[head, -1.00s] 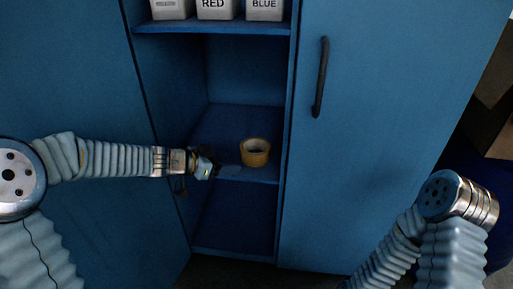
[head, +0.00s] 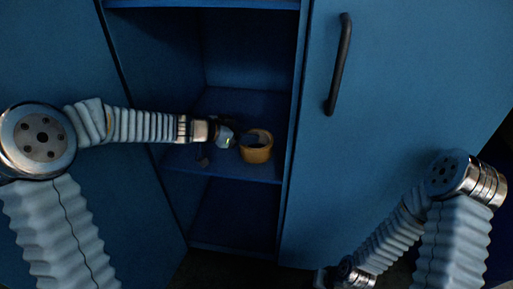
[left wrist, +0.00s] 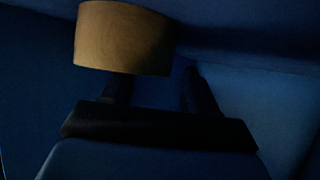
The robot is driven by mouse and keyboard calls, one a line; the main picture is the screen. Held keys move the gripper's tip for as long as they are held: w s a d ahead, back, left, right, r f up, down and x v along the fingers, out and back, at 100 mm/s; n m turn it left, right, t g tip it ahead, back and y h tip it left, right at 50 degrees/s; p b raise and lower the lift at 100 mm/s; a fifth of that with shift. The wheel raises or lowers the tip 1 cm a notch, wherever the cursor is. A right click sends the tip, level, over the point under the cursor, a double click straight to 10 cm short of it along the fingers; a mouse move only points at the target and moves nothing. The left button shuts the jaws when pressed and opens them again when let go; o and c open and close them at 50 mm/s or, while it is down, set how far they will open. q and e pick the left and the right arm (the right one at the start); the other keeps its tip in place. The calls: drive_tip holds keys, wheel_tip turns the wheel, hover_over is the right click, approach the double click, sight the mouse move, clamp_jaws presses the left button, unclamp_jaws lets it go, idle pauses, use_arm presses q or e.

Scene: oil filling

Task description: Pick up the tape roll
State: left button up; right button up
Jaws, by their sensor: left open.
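The roll lies beyond the left-hand finger. My right gripper is not clearly visible; only its wrist shows low in the head view.
The blue cabinet's shelf (head: 220,168) has side walls close to the roll and gripper. A closed door (head: 410,100) with a dark handle (head: 339,65) stands on the right. Another shelf edge (head: 200,4) is above. The compartment below looks empty.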

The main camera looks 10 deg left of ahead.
use_arm(q)
drive_tip(key=shift+x, duration=1.1)
clamp_jaws()
drive_tip(key=shift+s, duration=0.1)
